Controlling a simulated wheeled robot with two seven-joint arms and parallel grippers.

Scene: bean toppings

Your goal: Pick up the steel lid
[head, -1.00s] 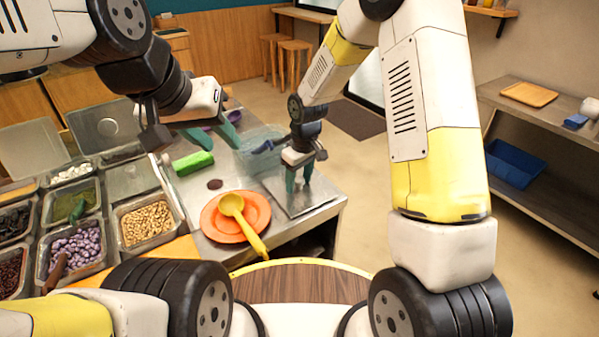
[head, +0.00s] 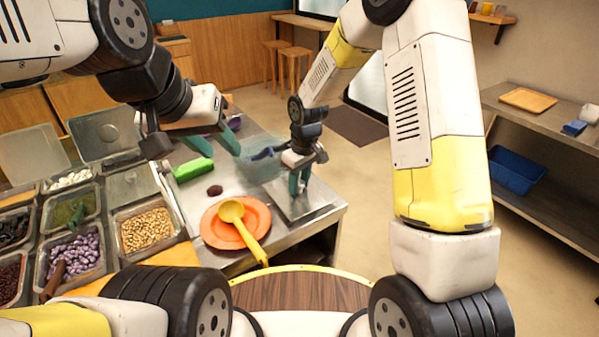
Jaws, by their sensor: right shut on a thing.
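The steel lid (head: 318,200) is a flat grey square plate at the right end of the metal counter. My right gripper (head: 298,184) points down over the lid's middle, its green fingers shut on the lid. The fingers hide the part they hold. I cannot tell whether the lid touches the counter. My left gripper (head: 214,145) hangs over the counter's far left part, its green fingers apart and empty.
An orange plate (head: 213,236) with a yellow ladle (head: 240,225) lies left of the lid. Bean containers (head: 146,229) fill the left. Open floor (head: 400,160) lies to the right.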

